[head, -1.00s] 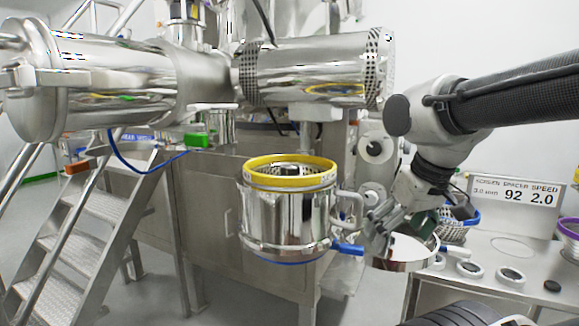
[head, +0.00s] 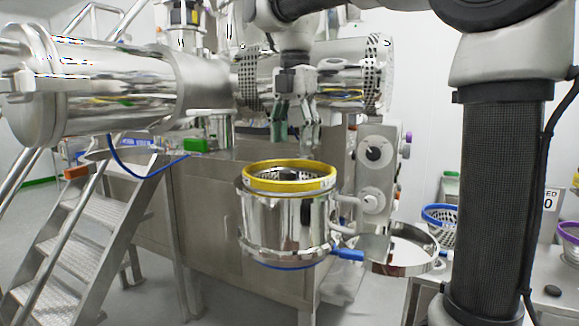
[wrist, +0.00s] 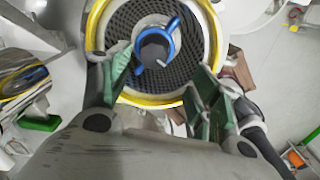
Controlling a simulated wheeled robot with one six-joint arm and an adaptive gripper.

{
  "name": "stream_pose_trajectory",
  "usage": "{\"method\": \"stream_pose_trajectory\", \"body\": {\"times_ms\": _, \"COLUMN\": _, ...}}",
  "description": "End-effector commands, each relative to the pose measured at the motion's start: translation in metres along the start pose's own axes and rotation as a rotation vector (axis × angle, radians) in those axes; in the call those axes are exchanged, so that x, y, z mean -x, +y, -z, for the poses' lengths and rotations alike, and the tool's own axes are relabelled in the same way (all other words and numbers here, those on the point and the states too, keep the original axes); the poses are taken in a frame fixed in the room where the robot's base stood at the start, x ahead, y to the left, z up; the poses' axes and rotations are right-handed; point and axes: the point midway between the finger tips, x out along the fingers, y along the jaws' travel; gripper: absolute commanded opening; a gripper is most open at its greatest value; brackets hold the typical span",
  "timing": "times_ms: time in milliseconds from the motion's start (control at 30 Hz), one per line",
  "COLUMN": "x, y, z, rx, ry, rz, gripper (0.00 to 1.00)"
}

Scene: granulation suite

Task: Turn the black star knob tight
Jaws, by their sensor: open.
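A dark round piece (wrist: 155,47) sits at the centre of a blue-armed rotor (wrist: 171,25) in the wrist view, inside a dark mesh screen (wrist: 190,62). It looks like the black star knob, but I cannot make out its lobes. In the head view the dark piece (head: 287,172) shows only partly, inside the yellow ring (head: 262,186) on top of the steel housing (head: 285,222). My gripper (head: 295,140) hangs above the ring, pointing down. Its green-padded fingers (wrist: 163,85) are open and empty, apart from the knob, which lies toward the top of the wrist view.
A steel panel with a black dial (head: 373,153) stands right of the housing. A blue handle (head: 347,254) and steel pan (head: 402,250) are at lower right. A large steel cylinder (head: 310,75) is behind my gripper. A blue-rimmed basket (head: 441,215) stands on the right table.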

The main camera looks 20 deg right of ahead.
Motion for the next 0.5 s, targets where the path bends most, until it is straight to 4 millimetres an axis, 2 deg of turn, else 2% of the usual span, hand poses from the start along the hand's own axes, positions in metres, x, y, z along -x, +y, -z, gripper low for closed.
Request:
{"method": "stream_pose_trajectory", "body": {"times_ms": 67, "x": 0.002, "y": 0.009, "z": 0.003, "rx": 0.072, "ry": 0.004, "rz": 0.011, "gripper": 0.62}}
{"method": "stream_pose_trajectory", "body": {"times_ms": 167, "x": -0.002, "y": 0.011, "z": 0.003, "rx": 0.104, "ry": 0.005, "rz": 0.016, "gripper": 0.62}}
{"method": "stream_pose_trajectory", "body": {"times_ms": 500, "x": -0.056, "y": 0.009, "z": 0.003, "rx": 0.102, "ry": 0.005, "rz": 0.016, "gripper": 0.62}}
